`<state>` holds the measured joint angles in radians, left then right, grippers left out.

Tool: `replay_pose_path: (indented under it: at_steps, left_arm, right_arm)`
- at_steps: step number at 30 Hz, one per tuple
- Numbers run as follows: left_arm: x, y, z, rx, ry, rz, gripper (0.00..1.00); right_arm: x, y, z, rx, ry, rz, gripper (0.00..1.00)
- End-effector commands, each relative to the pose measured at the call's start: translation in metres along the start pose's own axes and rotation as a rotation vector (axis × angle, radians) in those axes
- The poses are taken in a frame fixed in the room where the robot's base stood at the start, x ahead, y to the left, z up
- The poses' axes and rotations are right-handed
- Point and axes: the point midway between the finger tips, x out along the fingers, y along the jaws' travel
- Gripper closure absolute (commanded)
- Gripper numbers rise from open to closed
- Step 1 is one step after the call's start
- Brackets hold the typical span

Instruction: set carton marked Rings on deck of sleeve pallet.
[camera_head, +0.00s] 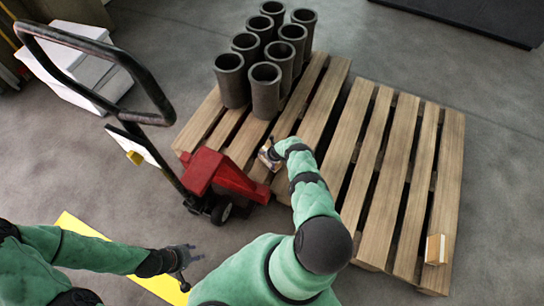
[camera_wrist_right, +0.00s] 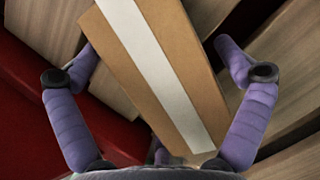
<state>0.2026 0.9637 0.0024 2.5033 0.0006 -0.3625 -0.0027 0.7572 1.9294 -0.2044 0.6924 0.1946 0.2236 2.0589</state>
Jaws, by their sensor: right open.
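The sleeve pallet (camera_head: 322,100) is the left wooden pallet, with several dark grey sleeves (camera_head: 265,85) at its far end. In the right wrist view, a brown carton with a white stripe (camera_wrist_right: 165,75) lies between the spread fingers of my right gripper (camera_wrist_right: 155,48), over or on the slats. Its marking cannot be read, and whether it touches the deck is unclear. In the head view it is mostly hidden by the hand. My left gripper (camera_head: 186,266) is open and empty over the floor.
A red pallet jack (camera_head: 225,180) stands at the near left side of the sleeve pallet. A second pallet (camera_head: 405,160) to the right carries a small carton (camera_head: 435,249) at its near right corner. White boxes (camera_head: 75,65) are at the far left, and a yellow floor marking (camera_head: 80,228) at the near left.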

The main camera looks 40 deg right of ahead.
Motion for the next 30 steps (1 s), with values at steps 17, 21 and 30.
replay_pose_path:
  at_steps: [17,21,30]
  left_arm:
    - [-0.062,0.022,0.002,0.0,0.0,0.0,0.6]
    - [-0.076,0.027,0.003,0.0,0.0,0.0,0.6]
    - [-0.104,0.037,0.004,0.0,0.0,0.0,0.6]
  right_arm:
    - [-0.07,0.0,0.002,0.002,0.001,0.0,0.0]
    - [-0.084,0.0,0.002,0.001,0.0,0.0,0.0]
    - [-0.111,0.0,0.002,0.0,0.0,-0.001,0.0]
